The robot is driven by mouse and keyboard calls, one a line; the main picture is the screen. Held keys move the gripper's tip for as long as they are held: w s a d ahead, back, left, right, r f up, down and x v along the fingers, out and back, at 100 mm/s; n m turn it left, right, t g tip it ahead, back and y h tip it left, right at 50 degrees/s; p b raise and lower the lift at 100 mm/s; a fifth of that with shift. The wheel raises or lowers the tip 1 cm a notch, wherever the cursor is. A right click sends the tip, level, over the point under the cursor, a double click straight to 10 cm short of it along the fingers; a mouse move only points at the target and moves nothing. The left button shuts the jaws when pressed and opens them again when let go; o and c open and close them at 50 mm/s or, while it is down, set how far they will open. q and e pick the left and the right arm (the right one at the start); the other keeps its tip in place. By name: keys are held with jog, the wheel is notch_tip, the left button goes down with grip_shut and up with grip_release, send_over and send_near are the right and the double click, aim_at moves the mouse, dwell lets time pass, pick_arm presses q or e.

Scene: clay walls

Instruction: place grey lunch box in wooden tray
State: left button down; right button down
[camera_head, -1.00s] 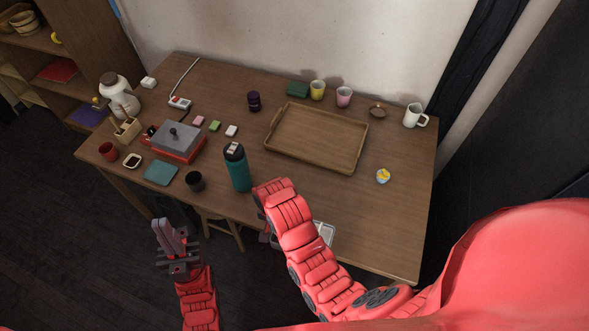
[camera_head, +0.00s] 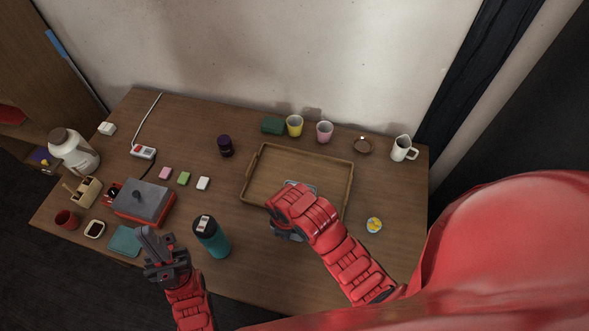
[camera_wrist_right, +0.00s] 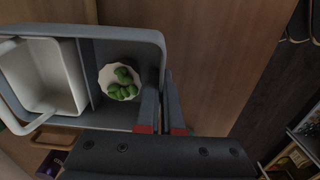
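The grey lunch box (camera_wrist_right: 157,45) fills the upper left of the right wrist view, with a white inner container (camera_wrist_right: 70,75) and a small white cup of green food (camera_wrist_right: 120,80). My right gripper (camera_wrist_right: 163,95) is shut on the box's side wall. In the head view only a bit of the lunch box (camera_head: 302,184) shows past my right arm, over the wooden tray (camera_head: 262,165). I cannot tell whether it touches the tray's floor. My left gripper (camera_head: 157,240) is open and empty, near the table's front left edge.
A teal bottle (camera_head: 211,238) stands left of my right arm. A red box with grey top (camera_head: 143,203) is at left.

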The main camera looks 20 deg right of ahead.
jog(key=w+d+b, duration=0.1)
jog(key=w+b, duration=0.1)
jog(key=w, duration=0.2)
jog(key=w+d+f+b, duration=0.1)
jog(key=w+b, duration=0.1)
jog(key=w, duration=0.3)
jog(key=w+d+b, duration=0.1)
jog(key=w+b, duration=0.2)
jog(key=w, duration=0.1)
jog(key=shift+w+d+f, duration=0.2)
jog(key=shift+w+f, duration=0.1)
jog(key=shift+f, duration=0.05)
jog(key=shift+w+d+r, duration=0.1)
jog(key=shift+w+r, duration=0.05)
jog(key=shift+w, duration=0.3)
jog(key=shift+w+b, duration=0.2)
jog(key=shift+b, duration=0.25)
notch_tip(320, 180, down, 3)
jog(key=shift+d+r+p, duration=0.1)
jog(key=shift+r+p, duration=0.1)
jog(key=shift+p, duration=0.9)
jog(key=shift+f, duration=0.45)
